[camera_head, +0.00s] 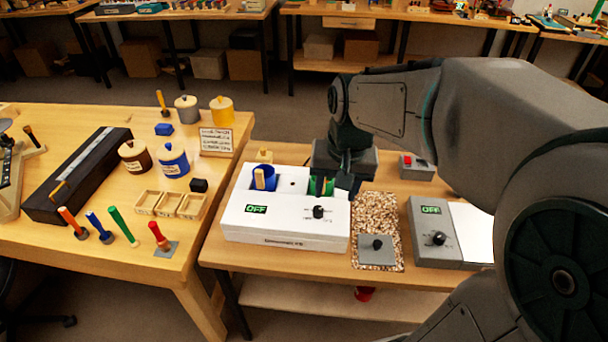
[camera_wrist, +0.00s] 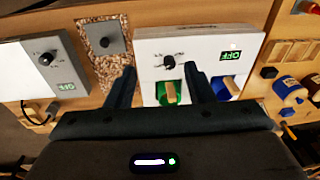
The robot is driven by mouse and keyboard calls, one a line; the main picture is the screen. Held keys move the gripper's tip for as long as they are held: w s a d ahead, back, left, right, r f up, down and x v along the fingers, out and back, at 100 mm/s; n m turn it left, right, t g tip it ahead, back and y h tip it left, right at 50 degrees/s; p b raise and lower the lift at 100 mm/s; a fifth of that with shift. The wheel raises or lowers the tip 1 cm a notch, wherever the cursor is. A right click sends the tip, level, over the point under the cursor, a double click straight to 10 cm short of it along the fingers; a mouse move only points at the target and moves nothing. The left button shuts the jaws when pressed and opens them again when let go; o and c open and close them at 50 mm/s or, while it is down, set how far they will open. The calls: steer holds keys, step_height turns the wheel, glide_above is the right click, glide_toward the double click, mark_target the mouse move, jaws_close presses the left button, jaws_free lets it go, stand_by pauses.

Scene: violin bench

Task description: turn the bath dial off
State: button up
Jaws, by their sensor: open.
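The white bath box (camera_head: 285,228) stands on the right-hand bench, with a blue pot (camera_head: 263,178) and a green pot (camera_head: 318,186) in its top. Its front panel carries a black dial (camera_head: 318,212) and a green-lit display (camera_head: 256,209) reading OFF. The dial also shows in the wrist view (camera_wrist: 169,62); its exact pointer direction is too small to tell. My gripper (camera_head: 338,185) is over the back right of the box, partly hiding the green pot. In the wrist view my gripper (camera_wrist: 158,82) has its fingers wide apart and empty, with the dial beyond and between them.
A grey unit (camera_head: 425,254) with its own dial (camera_head: 438,238) and an OFF display stands at right. Between it and the bath, a grey knob plate (camera_head: 376,249) lies on a speckled mat (camera_head: 387,208). A red-button box (camera_head: 416,166) is behind. The left bench (camera_head: 60,260) holds jars and tools.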

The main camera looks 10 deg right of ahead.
mark_target(318, 209)
steer(key=w+f+m+g, duration=0.2)
steer(key=w+f+m, duration=0.15)
steer(key=w, duration=0.85)
steer(key=f, duration=1.4)
steer(key=shift+s+a+f, duration=0.15)
steer(key=shift+s, duration=0.1)
steer(key=c, duration=1)
